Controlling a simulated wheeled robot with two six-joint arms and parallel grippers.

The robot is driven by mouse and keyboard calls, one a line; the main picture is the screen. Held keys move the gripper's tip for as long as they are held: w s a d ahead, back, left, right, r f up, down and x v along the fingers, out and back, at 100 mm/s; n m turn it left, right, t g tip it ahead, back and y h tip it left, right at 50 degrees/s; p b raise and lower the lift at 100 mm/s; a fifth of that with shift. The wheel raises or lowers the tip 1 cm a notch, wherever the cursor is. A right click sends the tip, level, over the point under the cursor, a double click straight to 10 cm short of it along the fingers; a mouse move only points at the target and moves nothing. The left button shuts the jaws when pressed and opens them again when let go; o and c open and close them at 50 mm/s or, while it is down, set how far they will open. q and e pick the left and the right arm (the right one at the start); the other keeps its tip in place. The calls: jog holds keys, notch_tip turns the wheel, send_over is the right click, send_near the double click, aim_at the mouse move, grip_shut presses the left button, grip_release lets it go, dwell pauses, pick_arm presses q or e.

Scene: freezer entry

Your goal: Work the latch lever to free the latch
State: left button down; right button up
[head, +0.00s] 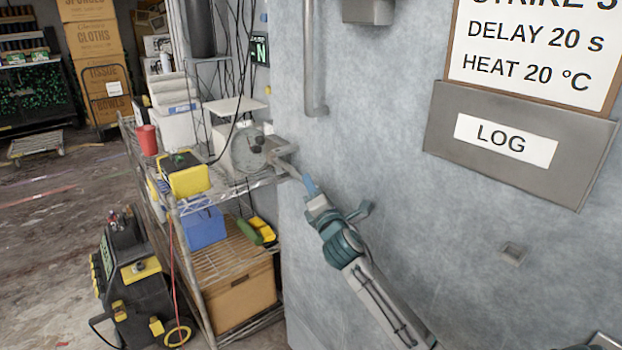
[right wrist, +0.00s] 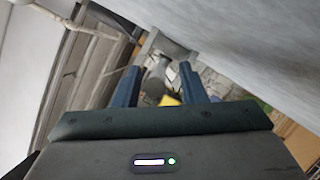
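A grey metal latch lever (head: 286,160) sticks out at the left edge of the pale wall in the head view, above the wire shelf. In the right wrist view the grey lever (right wrist: 158,68) shows between and beyond my fingertips. My right gripper (head: 308,181) reaches up from the lower right, its blue fingers close to the lever's lower end. In the right wrist view my right gripper (right wrist: 160,66) has its two fingers well apart. I cannot tell whether either finger touches the lever. My left gripper is not in view.
A wire shelf (head: 236,190) with a yellow-and-black box (head: 185,175) and a blue bin (head: 203,228) stands left of the wall. A pipe (head: 312,60) runs down the wall above. A LOG box (head: 440,135) projects at the right. A black cart (head: 132,285) stands lower left.

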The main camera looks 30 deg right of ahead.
jog(key=shift+x, duration=1.1)
jog(key=shift+a, duration=0.1)
grip_shut()
jog(key=shift+a+f+m+h, duration=0.25)
jog(key=shift+a+m+h, duration=0.05)
jog(key=shift+a+h, duration=0.3)
jog(key=a+m+g+h+b, duration=0.3)
jog(key=a+h+b, duration=0.1)
jog(key=a+h, duration=0.1)
jog(key=shift+w+a+m+g+h, duration=0.3)
jog(key=shift+w+a+m+h, duration=0.1)
jog(key=shift+w+a, duration=0.05)
jog(key=shift+r, duration=0.1)
